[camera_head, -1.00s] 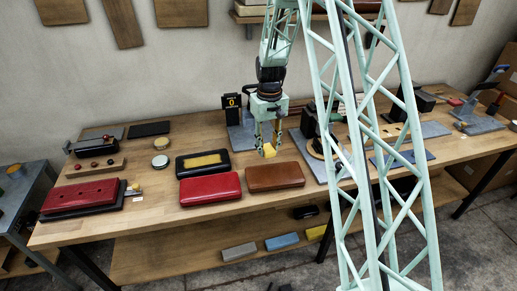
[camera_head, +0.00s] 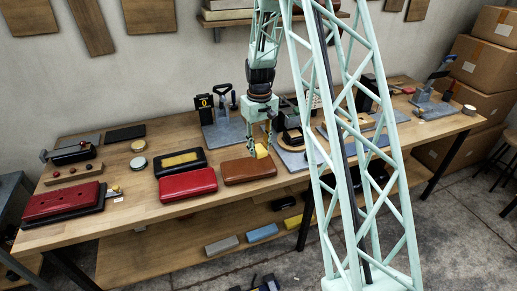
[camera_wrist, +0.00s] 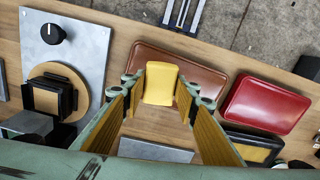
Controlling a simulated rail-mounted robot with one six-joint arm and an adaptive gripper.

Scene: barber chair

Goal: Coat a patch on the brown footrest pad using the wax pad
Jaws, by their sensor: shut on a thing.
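The brown footrest pad (camera_head: 245,172) lies flat on the wooden bench. It also shows in the wrist view (camera_wrist: 207,83). My gripper (camera_head: 261,150) points down at the pad's back edge, right of its middle. It is shut on the yellow wax pad (camera_head: 262,152), which sits between the fingertips in the wrist view (camera_wrist: 160,84). There the wax pad overlaps the brown pad and hides part of it. I cannot tell whether the two touch. No coated patch can be made out on the visible brown surface.
A red pad (camera_head: 188,184) lies left of the brown pad, with a black tray with a yellow inset (camera_head: 180,161) behind it. A grey plate with a black knob (camera_wrist: 62,55) and round wooden disc stands nearby. The bench's front edge is close to the pads.

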